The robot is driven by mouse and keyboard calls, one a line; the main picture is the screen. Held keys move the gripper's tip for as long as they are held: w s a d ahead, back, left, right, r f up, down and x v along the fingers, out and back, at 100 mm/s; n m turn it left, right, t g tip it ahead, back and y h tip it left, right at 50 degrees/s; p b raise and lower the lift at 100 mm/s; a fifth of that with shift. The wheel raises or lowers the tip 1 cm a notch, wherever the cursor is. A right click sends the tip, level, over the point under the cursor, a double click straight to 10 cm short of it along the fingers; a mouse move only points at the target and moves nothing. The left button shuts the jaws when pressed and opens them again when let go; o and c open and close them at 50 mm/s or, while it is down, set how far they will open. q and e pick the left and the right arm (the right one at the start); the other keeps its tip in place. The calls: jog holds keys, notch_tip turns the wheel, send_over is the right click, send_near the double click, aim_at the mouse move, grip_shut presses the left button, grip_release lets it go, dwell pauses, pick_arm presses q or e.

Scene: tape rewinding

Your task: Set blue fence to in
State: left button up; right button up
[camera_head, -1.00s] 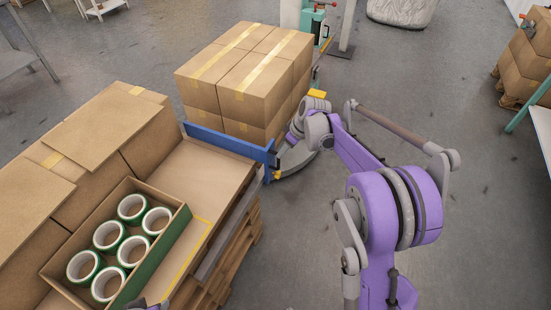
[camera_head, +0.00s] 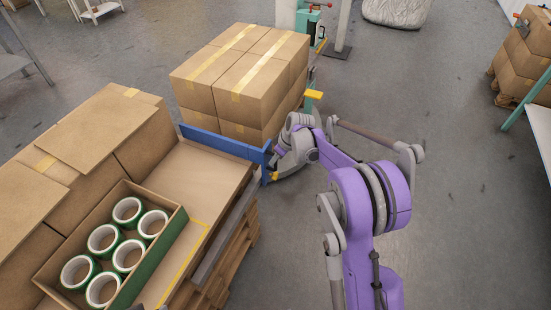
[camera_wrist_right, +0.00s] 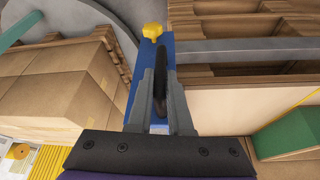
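The blue fence (camera_head: 222,145) is a flat bar standing across the end of the cardboard-lined surface, between it and the stacked boxes. In the right wrist view the fence (camera_wrist_right: 138,108) has a dark handle (camera_wrist_right: 161,62) and a yellow knob (camera_wrist_right: 152,31). My right gripper (camera_head: 272,160) is at the fence's right end. In the right wrist view its fingers (camera_wrist_right: 163,82) lie close on both sides of the dark handle and appear shut on it. My left gripper cannot be made out; only a small arm part shows at the bottom edge of the head view.
An open carton (camera_head: 152,265) of green-and-white tape rolls (camera_head: 103,240) sits in front of the fence. Closed boxes (camera_head: 240,80) stand stacked behind it, with more cartons at left. A wooden pallet (camera_head: 240,240) is below.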

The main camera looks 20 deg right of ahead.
grip_shut()
dwell(1.0)
jog(key=s+a, duration=1.8)
jog(key=a, duration=0.3)
jog(key=shift+s, duration=0.4)
jog(key=o, duration=0.6)
grip_release()
jog(key=p+v, duration=0.2)
jog(key=v, duration=0.8)
jog(key=shift+s+d+r+p, duration=0.1)
jog(key=shift+s+r+p, duration=0.05)
jog(key=shift+r+p, duration=0.2)
